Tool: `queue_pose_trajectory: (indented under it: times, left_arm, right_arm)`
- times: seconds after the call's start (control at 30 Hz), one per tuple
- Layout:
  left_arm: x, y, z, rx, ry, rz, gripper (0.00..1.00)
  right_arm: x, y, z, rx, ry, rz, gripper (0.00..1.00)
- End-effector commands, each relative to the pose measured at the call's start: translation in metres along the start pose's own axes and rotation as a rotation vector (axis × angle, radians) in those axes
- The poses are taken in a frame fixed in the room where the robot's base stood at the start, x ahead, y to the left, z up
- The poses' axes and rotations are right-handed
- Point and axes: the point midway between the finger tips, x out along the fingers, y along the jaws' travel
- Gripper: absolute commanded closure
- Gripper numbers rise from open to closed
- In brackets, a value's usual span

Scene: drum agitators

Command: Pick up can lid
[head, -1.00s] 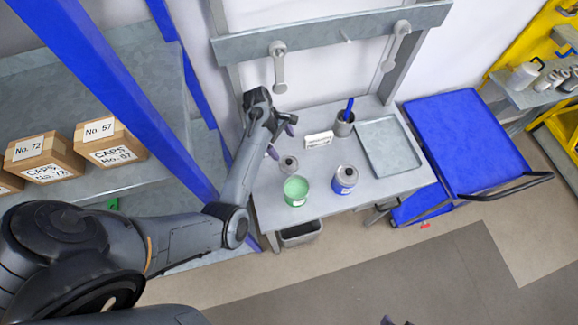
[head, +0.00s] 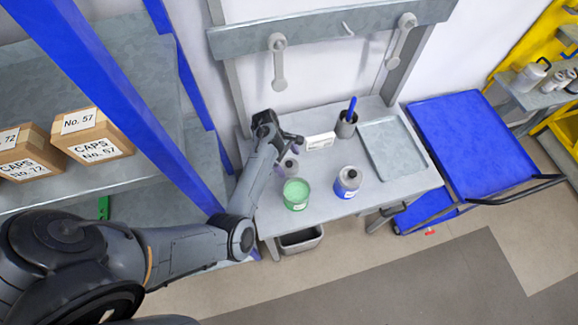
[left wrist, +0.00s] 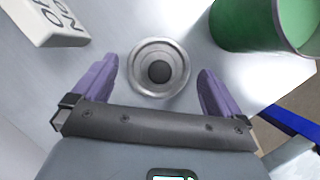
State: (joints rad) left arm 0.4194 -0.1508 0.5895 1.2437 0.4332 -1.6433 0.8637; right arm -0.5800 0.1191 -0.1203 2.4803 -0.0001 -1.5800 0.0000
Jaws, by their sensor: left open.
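The can lid, a round metallic disc with a dark knob at its centre, lies on the grey workbench (head: 330,203). In the left wrist view the lid (left wrist: 159,68) sits between my two purple fingers. In the head view the lid (head: 290,166) is partly hidden by my arm. My left gripper (head: 287,147) is open and empty, close to the lid at the bench's left side; its spread fingers (left wrist: 158,70) flank the lid without visible contact. The green open can (head: 296,194) stands just in front of the lid, and also at upper right in the left wrist view (left wrist: 262,22).
A blue-labelled can (head: 347,182) stands right of the green can. A white sign (head: 320,141), a cup with a blue-handled tool (head: 346,125) and a grey tray (head: 392,147) are farther back. A blue cart (head: 470,145) stands right; a blue post (head: 110,95) rises left.

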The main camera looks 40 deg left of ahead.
Motion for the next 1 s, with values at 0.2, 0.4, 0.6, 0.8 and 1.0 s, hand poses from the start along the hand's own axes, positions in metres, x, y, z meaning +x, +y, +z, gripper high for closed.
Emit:
queue_pose_trajectory:
  times: [0.2,0.4,0.6,0.8,1.0]
  left_arm:
    - [0.019,0.000,0.000,0.001,-0.001,-0.001,0.00]
    - [0.021,0.000,0.000,0.000,0.000,0.000,0.00]
    - [0.021,0.000,0.000,0.000,0.000,0.000,0.21]
    - [0.021,0.000,0.000,0.000,0.000,0.000,0.44]
    - [0.020,0.000,0.000,0.000,0.000,0.000,0.44]
  right_arm:
    - [0.002,0.001,0.001,-0.004,0.000,0.004,0.57]
    - [0.002,0.001,0.001,-0.004,0.000,0.004,0.57]
    - [0.002,0.001,0.001,-0.004,0.000,0.003,0.57]
    - [0.002,0.000,0.001,-0.001,0.000,0.001,0.57]
    - [0.001,0.000,0.000,0.002,0.001,-0.001,0.57]
